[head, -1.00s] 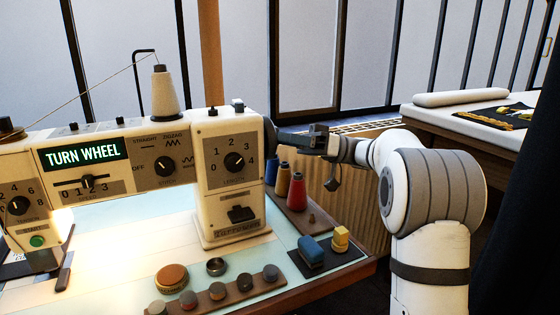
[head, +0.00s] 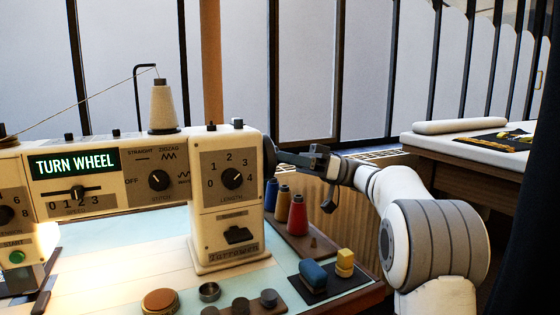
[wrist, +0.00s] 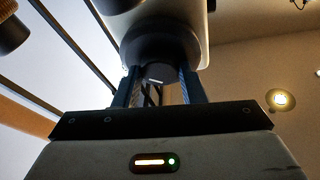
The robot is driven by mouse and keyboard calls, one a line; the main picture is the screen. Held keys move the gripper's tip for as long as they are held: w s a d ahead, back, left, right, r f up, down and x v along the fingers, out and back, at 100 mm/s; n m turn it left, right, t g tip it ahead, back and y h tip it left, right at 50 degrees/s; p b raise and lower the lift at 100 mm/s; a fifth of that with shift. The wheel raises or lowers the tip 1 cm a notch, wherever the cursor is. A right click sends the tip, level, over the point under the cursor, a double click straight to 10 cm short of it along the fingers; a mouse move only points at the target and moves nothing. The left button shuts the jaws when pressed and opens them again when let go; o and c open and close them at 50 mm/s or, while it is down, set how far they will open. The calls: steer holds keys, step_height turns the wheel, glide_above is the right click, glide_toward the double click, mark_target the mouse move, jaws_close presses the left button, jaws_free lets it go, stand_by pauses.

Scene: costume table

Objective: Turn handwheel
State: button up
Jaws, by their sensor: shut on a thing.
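The dark handwheel (head: 270,151) sits on the right end of the cream sewing machine (head: 227,250). In the head view it is seen nearly edge-on and partly hidden by the machine. My gripper (head: 296,157) reaches it from the right and is shut on it. In the wrist view the round dark handwheel (wrist: 160,50) is ahead, with its hub between the two blue-grey fingers of my gripper (wrist: 158,88). The lit display (head: 74,162) on the machine reads "TURN WHEEL".
Thread spools (head: 298,213) stand just behind the machine's right end, below my gripper. A dark mat (head: 318,292) with blue and yellow blocks lies at the table's right corner. A second table (head: 470,150) stands at right.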

steer(key=o, duration=0.7)
steer(key=shift+s+r, duration=0.1)
steer(key=shift+r, duration=0.15)
steer(key=shift+f, duration=0.1)
step_height(320, 180, up, 10)
steer(key=p, duration=0.5)
